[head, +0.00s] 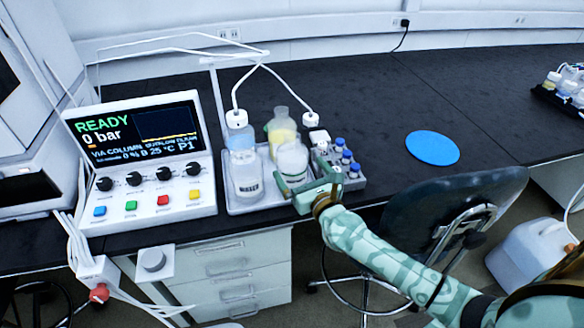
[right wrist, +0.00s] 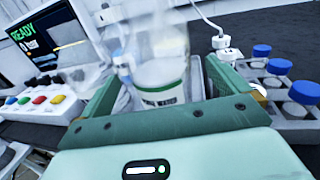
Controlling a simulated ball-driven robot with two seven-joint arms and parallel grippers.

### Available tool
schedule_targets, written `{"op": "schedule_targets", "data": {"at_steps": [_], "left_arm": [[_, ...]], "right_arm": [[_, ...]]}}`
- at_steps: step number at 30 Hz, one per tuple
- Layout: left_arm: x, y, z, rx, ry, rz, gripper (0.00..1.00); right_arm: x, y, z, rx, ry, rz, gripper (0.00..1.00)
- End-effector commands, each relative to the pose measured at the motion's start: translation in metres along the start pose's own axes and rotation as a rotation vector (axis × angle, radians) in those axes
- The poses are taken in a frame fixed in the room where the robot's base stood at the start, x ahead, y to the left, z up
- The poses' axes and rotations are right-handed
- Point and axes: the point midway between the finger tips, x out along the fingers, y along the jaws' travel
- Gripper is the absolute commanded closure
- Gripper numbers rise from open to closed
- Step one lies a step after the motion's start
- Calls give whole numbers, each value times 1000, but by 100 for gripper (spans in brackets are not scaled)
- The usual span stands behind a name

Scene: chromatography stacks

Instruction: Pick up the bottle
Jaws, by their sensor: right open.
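Several bottles stand in a shallow grey tray (head: 236,206) on the black bench. The front right one is a clear bottle with whitish contents (head: 291,163); it also shows in the right wrist view (right wrist: 162,72) with a green-edged label. My right gripper (head: 303,172) is at this bottle from the front right. In the right wrist view its green fingers (right wrist: 160,85) are open, one on each side of the bottle's lower part, with no clear grip. A labelled clear bottle (head: 246,178), a blue-tinted bottle (head: 240,137) and a yellow-filled bottle (head: 282,130) stand close by. My left gripper is out of view.
A rack of blue-capped vials (head: 355,181) sits just right of the gripper. A control panel (head: 145,212) stands left of the tray. White tubing (head: 262,66) hangs above the bottles. A blue disc (head: 432,148) lies on clear bench; a chair (head: 450,205) stands in front.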

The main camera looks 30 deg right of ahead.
Motion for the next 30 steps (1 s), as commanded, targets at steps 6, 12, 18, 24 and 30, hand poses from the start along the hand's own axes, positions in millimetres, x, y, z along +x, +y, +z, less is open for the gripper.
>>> {"op": "schedule_targets", "data": {"at_steps": [6,12,18,24,30], "left_arm": [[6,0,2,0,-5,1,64],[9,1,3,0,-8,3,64],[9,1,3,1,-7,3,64],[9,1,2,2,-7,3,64],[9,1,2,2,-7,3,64]], "right_arm": [[32,3,0,-2,-2,-1,0],[52,3,0,-3,0,-1,0],[52,3,1,-2,0,0,0],[52,3,1,-2,-1,0,56],[52,3,3,-2,-4,0,71]]}}
